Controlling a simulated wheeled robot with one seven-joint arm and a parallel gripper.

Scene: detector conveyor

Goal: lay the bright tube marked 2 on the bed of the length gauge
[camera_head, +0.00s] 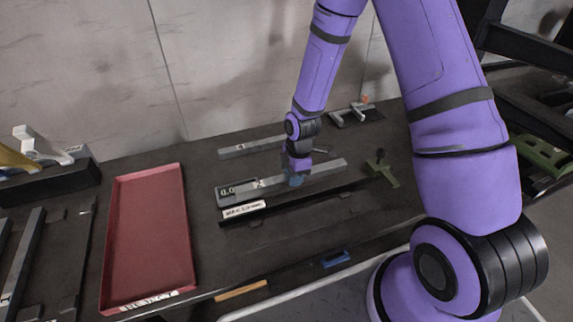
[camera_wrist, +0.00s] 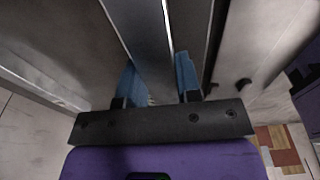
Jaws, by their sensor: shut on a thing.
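My gripper (camera_head: 295,179) has blue fingers and is shut on a long, bright grey tube (camera_head: 325,171). A mark near the tube's left end looks like a 2 but is too small to read surely. In the wrist view the tube (camera_wrist: 146,35) runs between the two fingers (camera_wrist: 158,80). The length gauge (camera_head: 222,199), with a small 0.0 display and a white label on its front, lies right below the tube. The tube is lined up along the gauge; I cannot tell whether it touches the bed.
Another grey tube (camera_head: 250,148) lies behind the gauge. A red tray (camera_head: 150,240) labelled REJECT is at the left, with more bars (camera_head: 25,255) beyond it. A green fixture (camera_head: 382,170) stands right of the gauge. Blue (camera_head: 335,259) and orange (camera_head: 241,290) pieces are at the front edge.

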